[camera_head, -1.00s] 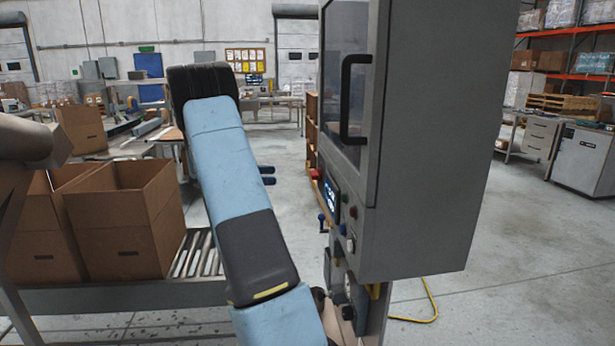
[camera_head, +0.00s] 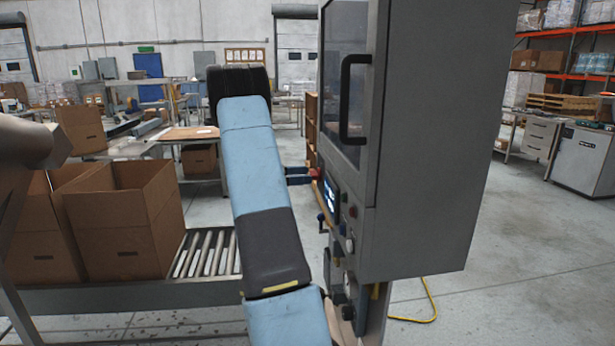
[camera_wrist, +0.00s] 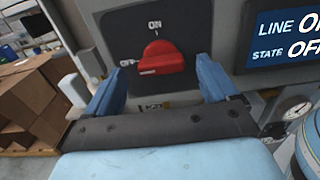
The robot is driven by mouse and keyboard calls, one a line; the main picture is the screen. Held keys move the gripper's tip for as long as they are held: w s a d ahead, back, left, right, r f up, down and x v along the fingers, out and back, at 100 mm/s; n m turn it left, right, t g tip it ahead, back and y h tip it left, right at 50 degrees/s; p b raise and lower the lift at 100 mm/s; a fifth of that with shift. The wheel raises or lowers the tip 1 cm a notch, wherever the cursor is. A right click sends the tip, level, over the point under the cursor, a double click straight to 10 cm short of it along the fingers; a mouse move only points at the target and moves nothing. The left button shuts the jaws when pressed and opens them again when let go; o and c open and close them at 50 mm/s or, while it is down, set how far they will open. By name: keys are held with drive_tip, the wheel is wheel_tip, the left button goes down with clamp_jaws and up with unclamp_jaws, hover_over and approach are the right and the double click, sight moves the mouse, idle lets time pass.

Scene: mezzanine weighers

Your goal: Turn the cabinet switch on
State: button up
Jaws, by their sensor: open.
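The red switch knob (camera_wrist: 165,58) sits on a black plate (camera_wrist: 205,22) in the wrist view. "ON" is printed above the knob, and a partly hidden label is at its left. The display (camera_wrist: 285,38) to its right reads "STATE OFF". My gripper (camera_wrist: 160,66) is open, with one blue finger on each side of the knob. I cannot tell whether either finger touches it. In the head view my gripper's blue fingers (camera_head: 298,176) reach the front of the grey cabinet (camera_head: 430,150) at the red knob (camera_head: 316,173).
The cabinet's black door handle (camera_head: 346,100) juts out above the knob. Small knobs and a gauge sit below the display. A roller conveyor (camera_head: 205,255) with open cardboard boxes (camera_head: 130,230) stands at the left. A yellow cable (camera_head: 430,300) lies on the floor.

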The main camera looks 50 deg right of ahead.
drive_tip(key=shift+x, duration=1.2)
drive_tip(key=c, duration=1.1)
